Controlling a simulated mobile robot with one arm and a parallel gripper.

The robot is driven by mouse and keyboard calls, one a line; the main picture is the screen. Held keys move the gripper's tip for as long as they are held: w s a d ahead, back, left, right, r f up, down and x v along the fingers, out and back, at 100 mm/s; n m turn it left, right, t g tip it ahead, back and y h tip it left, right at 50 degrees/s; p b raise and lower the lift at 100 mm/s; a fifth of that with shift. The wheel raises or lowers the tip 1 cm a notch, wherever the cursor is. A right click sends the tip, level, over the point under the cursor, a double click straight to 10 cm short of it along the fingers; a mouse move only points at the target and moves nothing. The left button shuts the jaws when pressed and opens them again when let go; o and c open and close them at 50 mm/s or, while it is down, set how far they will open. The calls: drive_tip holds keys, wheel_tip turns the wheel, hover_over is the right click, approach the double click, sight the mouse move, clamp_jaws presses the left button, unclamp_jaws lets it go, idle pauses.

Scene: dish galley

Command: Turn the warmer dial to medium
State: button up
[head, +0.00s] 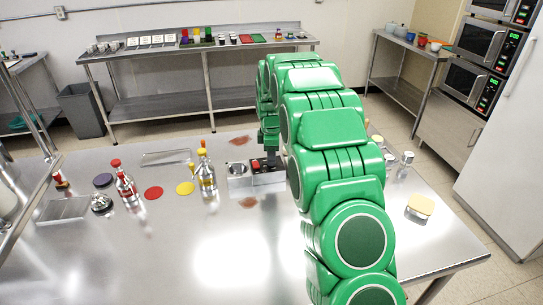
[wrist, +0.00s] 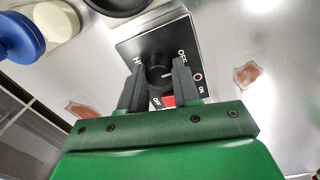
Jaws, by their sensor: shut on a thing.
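The warmer's black control box (wrist: 128,48) shows in the wrist view, with a round black dial (wrist: 160,72) near its middle. A short pale mark on the dial points roughly to the right of the picture. "OFF" is printed at the upper right of the panel, and part of another label shows at its left. I cannot read a medium mark. My gripper (wrist: 158,82) is shut on the dial, one dark finger on each side. In the head view my gripper (head: 269,146) reaches down to the warmer (head: 240,182), and my green arm hides part of it.
A red switch (wrist: 168,101) and a small lamp (wrist: 198,77) sit beside the dial. Left of the warmer stand a yellow-capped bottle (head: 206,176) and a red-capped bottle (head: 126,186). The steel table's front middle (head: 220,250) is clear.

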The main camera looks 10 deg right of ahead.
drive_tip(key=m, duration=0.6)
drive_tip(key=shift+w+m, duration=0.1)
drive_tip(key=shift+m, duration=0.3)
drive_tip(key=m, duration=0.3)
drive_tip(key=shift+m, duration=0.3)
drive_tip(key=m, duration=0.3)
drive_tip(key=shift+m, duration=0.3)
drive_tip(key=m, duration=0.3)
drive_tip(key=shift+m+g, duration=0.3)
drive_tip(key=m, duration=0.3)
drive_tip(key=shift+w+m, duration=0.1)
drive_tip(key=shift+m, duration=0.2)
drive_tip(key=m, duration=0.6)
drive_tip(key=shift+m, duration=0.3)
